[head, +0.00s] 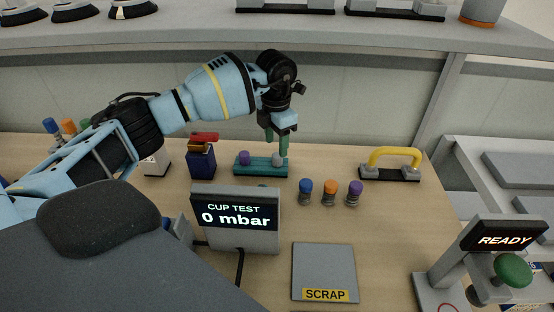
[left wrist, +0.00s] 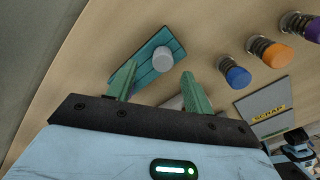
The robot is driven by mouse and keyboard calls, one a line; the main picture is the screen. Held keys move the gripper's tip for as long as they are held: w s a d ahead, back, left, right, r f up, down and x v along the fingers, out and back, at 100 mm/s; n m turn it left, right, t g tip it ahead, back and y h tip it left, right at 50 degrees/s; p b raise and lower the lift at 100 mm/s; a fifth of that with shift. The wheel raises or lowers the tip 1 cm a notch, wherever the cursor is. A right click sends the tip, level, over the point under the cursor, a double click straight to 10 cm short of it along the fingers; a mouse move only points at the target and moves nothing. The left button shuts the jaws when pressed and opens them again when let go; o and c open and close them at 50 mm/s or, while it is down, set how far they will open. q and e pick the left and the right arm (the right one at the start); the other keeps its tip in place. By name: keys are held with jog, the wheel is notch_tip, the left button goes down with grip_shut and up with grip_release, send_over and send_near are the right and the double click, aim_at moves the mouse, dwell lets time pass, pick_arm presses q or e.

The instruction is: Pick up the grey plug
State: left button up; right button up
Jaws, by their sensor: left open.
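The grey plug (head: 278,159) sits at the right end of a teal rack (head: 262,172) on the bench, with a purple plug (head: 243,158) at the rack's left end. My left gripper (head: 277,143) is open, its green fingers pointing down just above the grey plug. In the left wrist view the grey plug (left wrist: 162,59) shows as a pale round cylinder on the teal rack (left wrist: 150,48), in line with the gap between the spread fingertips (left wrist: 158,72). The gripper is empty. My right gripper is in neither view.
Blue (head: 305,186), orange (head: 329,186) and purple (head: 354,188) suction cups stand right of the rack. A cup test display (head: 236,243) and a grey scrap plate (head: 323,267) are nearer. A dark blue box (head: 201,163) is close on the left; a yellow handle (head: 395,152) stands right.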

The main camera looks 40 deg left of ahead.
aim_at(277, 155)
pick_arm(q)
jog(key=f, duration=0.4)
jog(key=shift+d, duration=0.2)
jog(key=shift+c, duration=0.2)
jog(key=c, duration=1)
